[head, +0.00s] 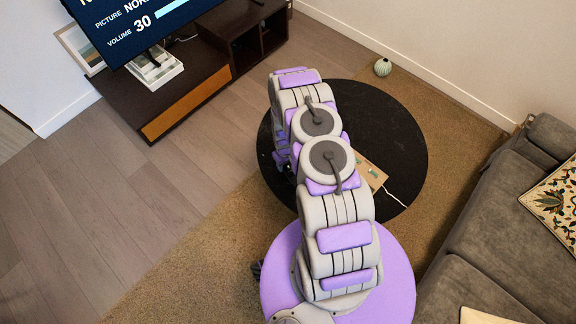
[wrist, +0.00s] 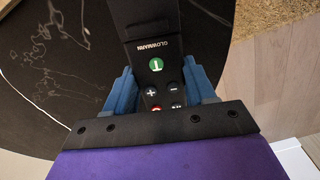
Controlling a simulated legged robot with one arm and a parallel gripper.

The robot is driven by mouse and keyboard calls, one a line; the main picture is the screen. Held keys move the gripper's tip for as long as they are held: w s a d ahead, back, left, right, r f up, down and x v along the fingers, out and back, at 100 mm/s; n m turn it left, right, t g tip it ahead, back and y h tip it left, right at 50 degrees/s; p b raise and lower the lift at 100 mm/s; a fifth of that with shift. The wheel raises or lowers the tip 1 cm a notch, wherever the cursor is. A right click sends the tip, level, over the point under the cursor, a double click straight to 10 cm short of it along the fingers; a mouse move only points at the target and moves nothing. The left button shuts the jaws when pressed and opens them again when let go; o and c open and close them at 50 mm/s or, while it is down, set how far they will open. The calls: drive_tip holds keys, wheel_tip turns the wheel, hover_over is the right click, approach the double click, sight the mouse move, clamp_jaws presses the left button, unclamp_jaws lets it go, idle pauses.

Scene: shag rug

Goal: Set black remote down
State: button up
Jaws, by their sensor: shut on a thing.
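The black remote (wrist: 152,40) shows in the wrist view, with a green button and several small buttons. My gripper (wrist: 160,84) has its blue fingers shut on the two sides of the remote. The remote's far end runs out of the top of the wrist view. A black round table (wrist: 50,50) lies below, and it also shows in the head view (head: 395,130). Whether the remote touches the tabletop cannot be told. In the head view my arm hides the gripper and the remote.
A tan flat item (head: 369,170) and a white cord (head: 395,197) lie on the table. A grey sofa (head: 480,285) stands at right. A dark TV stand (head: 185,85) is at upper left. A brown rug (head: 180,280) lies under the table. The right side of the tabletop is clear.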

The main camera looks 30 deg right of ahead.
sight(287, 165)
drive_tip(key=shift+w+d, duration=0.2)
drive_tip(key=shift+d, duration=0.4)
drive_tip(key=f+b, duration=0.1)
drive_tip(key=f, duration=0.2)
drive_tip(key=shift+w+a+b, duration=0.1)
drive_tip(key=shift+a+b, duration=0.1)
drive_tip(key=shift+b, duration=0.15)
drive_tip(key=shift+d+f, duration=0.1)
drive_tip(key=shift+f, duration=0.15)
drive_tip(key=shift+f, duration=0.1)
drive_tip(key=o, duration=1.2)
